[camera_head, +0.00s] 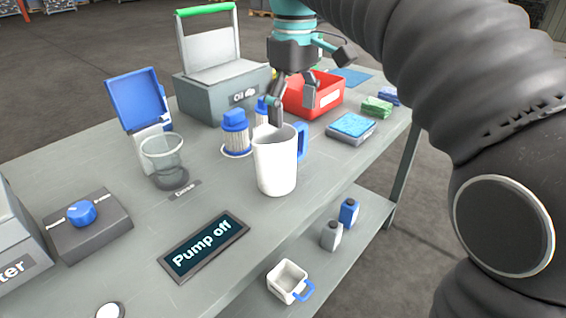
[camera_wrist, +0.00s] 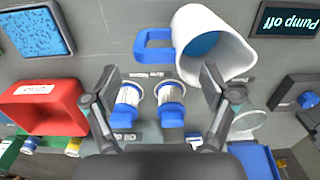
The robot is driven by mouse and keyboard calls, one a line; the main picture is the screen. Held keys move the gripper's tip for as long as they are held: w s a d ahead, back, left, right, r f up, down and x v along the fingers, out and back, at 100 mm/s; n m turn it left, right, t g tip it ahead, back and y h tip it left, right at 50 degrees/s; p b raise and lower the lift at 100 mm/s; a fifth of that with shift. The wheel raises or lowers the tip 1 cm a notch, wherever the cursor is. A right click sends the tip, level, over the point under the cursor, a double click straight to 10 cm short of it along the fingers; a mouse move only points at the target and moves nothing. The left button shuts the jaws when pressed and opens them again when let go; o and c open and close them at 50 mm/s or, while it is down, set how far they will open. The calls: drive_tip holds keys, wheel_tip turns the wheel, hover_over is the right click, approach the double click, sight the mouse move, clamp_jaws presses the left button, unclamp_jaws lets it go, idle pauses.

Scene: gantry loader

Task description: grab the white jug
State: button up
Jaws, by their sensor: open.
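The white jug (camera_head: 275,168) stands upright on the grey bench, its blue handle (camera_head: 302,138) on the right. In the wrist view the jug (camera_wrist: 236,58) is at the top, with blue inside and its blue handle (camera_wrist: 142,42) to the left. My gripper (camera_head: 293,98) is open and empty, pointing down at the jug's far rim and handle. One finger overlaps the rim in the head view; I cannot tell if it touches.
Two blue-capped filters (camera_head: 235,132) stand close behind the jug. A clear beaker (camera_head: 162,153) is to the left, a red bin (camera_head: 314,101) behind right. The "Pump off" display (camera_head: 204,246) lies in front. A smaller white container (camera_head: 288,280) sits on the lower shelf.

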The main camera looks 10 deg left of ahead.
drive_tip(key=shift+d+f+b, duration=0.2)
drive_tip(key=shift+f+b, duration=0.2)
drive_tip(key=shift+f, duration=1.55)
drive_tip(key=shift+d+f+b, duration=0.15)
drive_tip(key=shift+f+b, duration=0.2)
drive_tip(key=shift+f, duration=1.6)
drive_tip(key=c, duration=1.6)
